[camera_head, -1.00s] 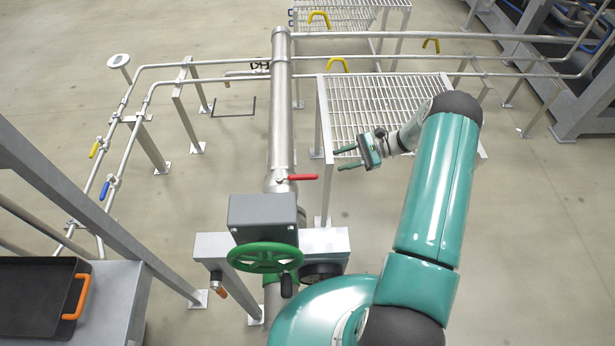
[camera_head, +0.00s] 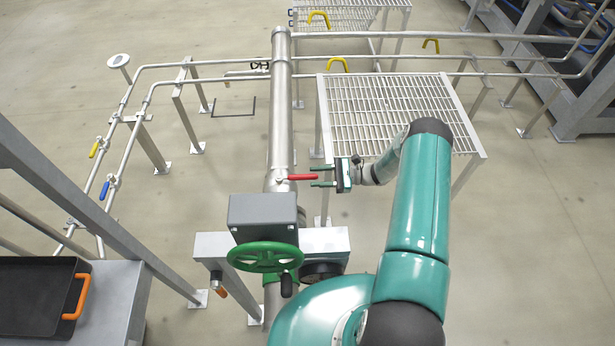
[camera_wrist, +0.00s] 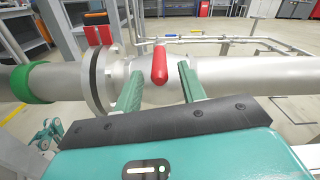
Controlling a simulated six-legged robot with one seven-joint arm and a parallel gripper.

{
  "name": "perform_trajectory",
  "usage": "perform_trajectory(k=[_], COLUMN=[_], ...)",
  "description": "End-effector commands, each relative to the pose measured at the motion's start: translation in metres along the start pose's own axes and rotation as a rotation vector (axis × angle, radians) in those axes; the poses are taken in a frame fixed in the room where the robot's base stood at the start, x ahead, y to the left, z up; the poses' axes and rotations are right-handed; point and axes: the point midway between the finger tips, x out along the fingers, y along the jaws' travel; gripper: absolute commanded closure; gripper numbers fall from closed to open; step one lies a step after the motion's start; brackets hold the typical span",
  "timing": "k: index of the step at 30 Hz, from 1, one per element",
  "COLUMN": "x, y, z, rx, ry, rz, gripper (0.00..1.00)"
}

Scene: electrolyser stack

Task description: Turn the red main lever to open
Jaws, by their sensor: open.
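The red main lever (camera_head: 302,177) sticks out to the right from the thick vertical pipe (camera_head: 281,130) in the head view. My gripper (camera_head: 322,176) is open, and its two green fingers point left toward the lever. The lever's free tip lies at about the fingertips, level with the gap between them. In the wrist view the red lever (camera_wrist: 159,64) stands between the two spread fingers (camera_wrist: 160,85), with visible space on both sides. The grey pipe (camera_wrist: 235,78) runs across behind it.
A grey box with a green handwheel (camera_head: 265,257) stands just below the lever. A grated platform (camera_head: 385,110) is behind my gripper. Thin pipes with a blue handle (camera_head: 105,190) and a yellow handle (camera_head: 94,149) run at left. Open floor lies to the right.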

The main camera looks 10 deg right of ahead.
Motion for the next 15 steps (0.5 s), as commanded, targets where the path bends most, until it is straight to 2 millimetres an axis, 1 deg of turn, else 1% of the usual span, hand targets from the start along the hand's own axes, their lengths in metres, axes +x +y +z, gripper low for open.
perform_trajectory(k=[1,6,9,15], x=[0.010,0.031,0.037,0.038], y=[0.001,0.001,0.001,0.000], z=[0.000,0.000,-0.001,0.000], rx=[0.001,0.001,0.001,0.001], ry=[0.000,0.001,0.002,0.002], rz=[0.004,0.002,0.001,0.000], gripper=[0.59,0.59,0.59,0.59])
